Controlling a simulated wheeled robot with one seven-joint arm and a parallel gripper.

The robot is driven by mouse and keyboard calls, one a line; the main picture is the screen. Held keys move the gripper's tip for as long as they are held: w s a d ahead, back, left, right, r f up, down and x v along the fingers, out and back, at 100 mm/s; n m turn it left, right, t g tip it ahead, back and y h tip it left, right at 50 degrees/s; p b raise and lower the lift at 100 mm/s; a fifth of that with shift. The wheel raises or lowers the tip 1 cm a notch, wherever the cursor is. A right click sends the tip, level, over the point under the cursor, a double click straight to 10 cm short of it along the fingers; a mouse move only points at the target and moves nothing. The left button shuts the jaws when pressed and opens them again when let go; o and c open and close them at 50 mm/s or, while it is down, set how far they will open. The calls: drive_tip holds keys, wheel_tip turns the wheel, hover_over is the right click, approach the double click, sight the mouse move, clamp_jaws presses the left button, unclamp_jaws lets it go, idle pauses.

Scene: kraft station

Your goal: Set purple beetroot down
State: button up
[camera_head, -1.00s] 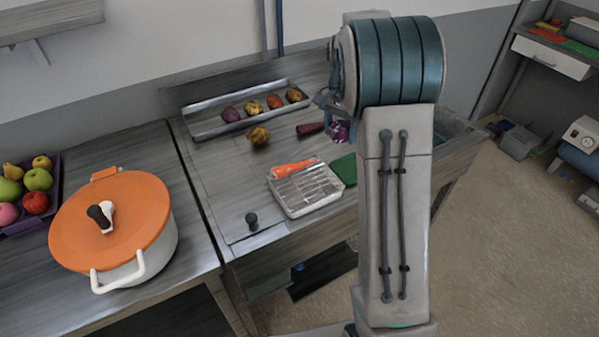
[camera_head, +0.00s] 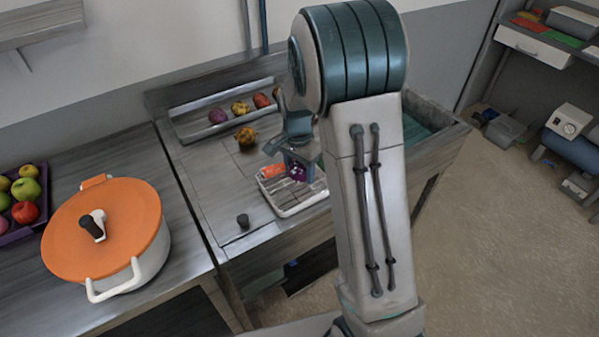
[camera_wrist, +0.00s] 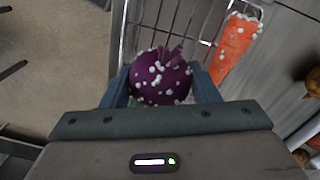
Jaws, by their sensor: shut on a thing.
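The purple beetroot (camera_wrist: 160,82), speckled with white, is between the two fingers of my gripper (camera_wrist: 162,88) in the wrist view. My gripper is shut on it. In the head view the beetroot (camera_head: 298,173) shows just under my gripper (camera_head: 299,165), over the wire rack tray (camera_head: 290,205). Part of the tray also shows in the wrist view (camera_wrist: 150,38), below the beetroot. An orange carrot (camera_wrist: 235,47) lies on the tray beside the beetroot; it also shows in the head view (camera_head: 272,171). I cannot tell whether the beetroot touches the tray.
A metal trough (camera_head: 190,128) with several round vegetables stands along the back. A yellow-brown vegetable (camera_head: 245,137) lies on the counter before it. A white pot with an orange lid (camera_head: 105,233) and a purple fruit crate (camera_head: 12,233) are at left. A small dark knob (camera_head: 243,221) stands near the front edge.

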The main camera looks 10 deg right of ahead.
sight(298, 163)
drive_tip(key=shift+f, duration=1.25)
drive_tip(key=o, duration=1)
drive_tip(key=shift+o, duration=0.2)
drive_tip(key=r, duration=0.6)
drive_tip(key=r+b, duration=0.1)
drive_tip(key=r, duration=0.5)
drive_tip(key=shift+w+a+r, duration=0.1)
drive_tip(key=shift+w+a, duration=0.05)
drive_tip(key=shift+w, duration=0.05)
drive_tip(key=s+r+n+t, duration=0.2)
drive_tip(key=s+n, duration=0.3)
drive_tip(key=s, duration=0.6)
drive_tip(key=s+r+n+t, duration=0.2)
drive_tip(key=s+n, duration=0.3)
drive_tip(key=s, duration=0.6)
drive_tip(key=shift+s+d+r+n, duration=0.15)
drive_tip(key=shift+d+r+n, duration=0.2)
drive_tip(key=shift+r, duration=0.3)
